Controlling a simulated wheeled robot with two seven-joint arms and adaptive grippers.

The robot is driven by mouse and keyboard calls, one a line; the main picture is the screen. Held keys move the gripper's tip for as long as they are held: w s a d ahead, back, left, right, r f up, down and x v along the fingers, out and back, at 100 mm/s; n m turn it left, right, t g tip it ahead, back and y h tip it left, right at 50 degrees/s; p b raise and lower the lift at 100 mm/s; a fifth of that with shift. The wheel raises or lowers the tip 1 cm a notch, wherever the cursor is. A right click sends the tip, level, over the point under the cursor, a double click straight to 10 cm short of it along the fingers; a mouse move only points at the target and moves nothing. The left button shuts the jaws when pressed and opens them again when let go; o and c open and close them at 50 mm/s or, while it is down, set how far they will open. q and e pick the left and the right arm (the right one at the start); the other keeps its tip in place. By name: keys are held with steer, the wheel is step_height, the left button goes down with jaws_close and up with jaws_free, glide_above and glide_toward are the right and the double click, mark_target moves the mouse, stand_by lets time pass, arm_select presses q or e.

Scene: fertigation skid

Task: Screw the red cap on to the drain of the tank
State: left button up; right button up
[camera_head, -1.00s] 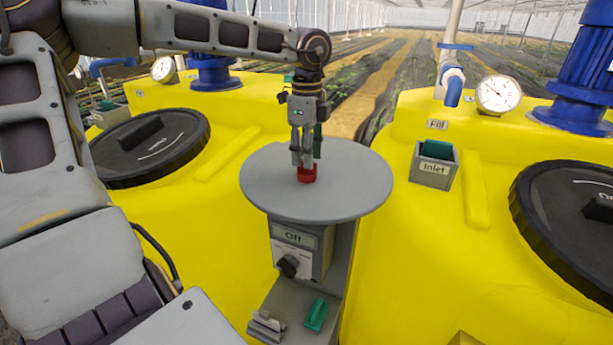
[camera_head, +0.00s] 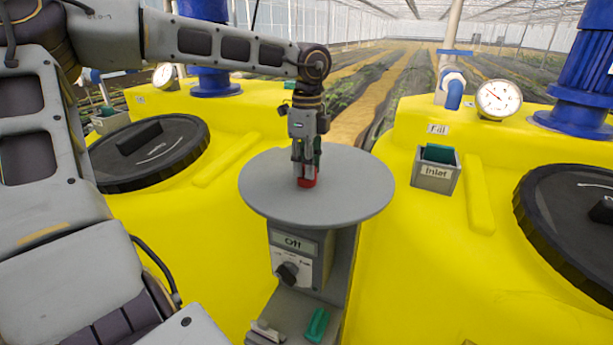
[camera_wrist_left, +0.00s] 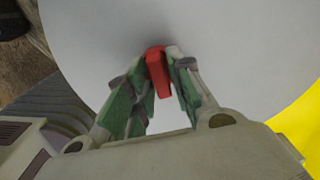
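The red cap (camera_head: 307,182) sits on the grey round table top (camera_head: 350,185) between the two yellow tanks. My left gripper (camera_head: 303,172) points down over it with one finger on each side. In the left wrist view the red cap (camera_wrist_left: 158,72) shows between the fingertips of my left gripper (camera_wrist_left: 160,66), which appear to touch it on both sides. The cap looks to be still at table height. My right gripper is out of view. I cannot make out a tank drain in these frames.
A yellow tank (camera_head: 225,235) with a black lid (camera_head: 150,150) stands left, another yellow tank (camera_head: 420,270) right. The right one carries a gauge (camera_head: 498,99) and an Inlet box (camera_head: 435,170). Below the table top is a switch box (camera_head: 297,255). The table top around the cap is clear.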

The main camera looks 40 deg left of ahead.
arm_select(q)
jaws_close()
steer(key=shift+r, duration=0.15)
steer(key=shift+r+p, duration=0.7)
steer(key=shift+r, duration=0.5)
steer(key=shift+r+p, duration=0.6)
steer(key=shift+r, duration=0.55)
steer(key=shift+s, duration=0.1)
